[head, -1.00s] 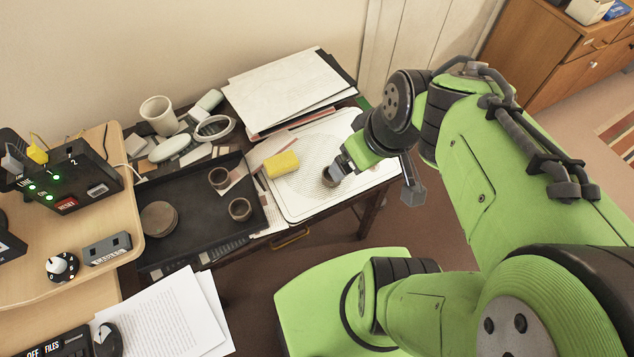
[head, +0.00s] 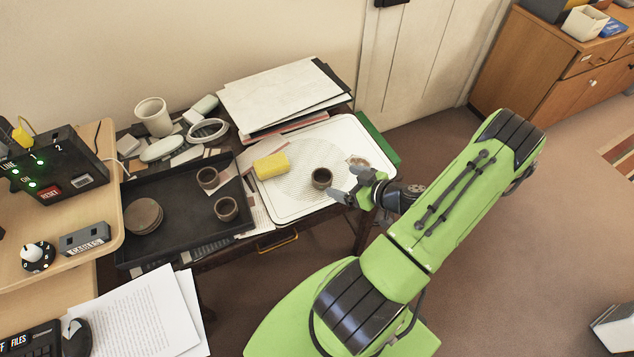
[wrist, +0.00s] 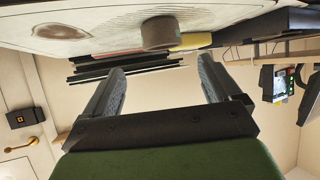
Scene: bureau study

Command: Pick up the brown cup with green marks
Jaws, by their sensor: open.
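A small dark brown cup (head: 322,178) stands upright on the white tray (head: 290,211), right of a yellow sponge (head: 271,166). In the wrist view, which is turned over, the cup (wrist: 158,33) shows at the top, beyond the fingertips. Two similar brown cups, a far one (head: 207,177) and a near one (head: 226,208), stand in the black tray (head: 180,235).
A stack of brown discs (head: 143,216) lies in the black tray. A white cup (head: 153,117) and pale dishes stand behind it. Papers and boards (head: 280,95) are piled behind the white tray. A brownish stain or flat mark (head: 357,161) shows at the white tray's right. Floor lies open to the right.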

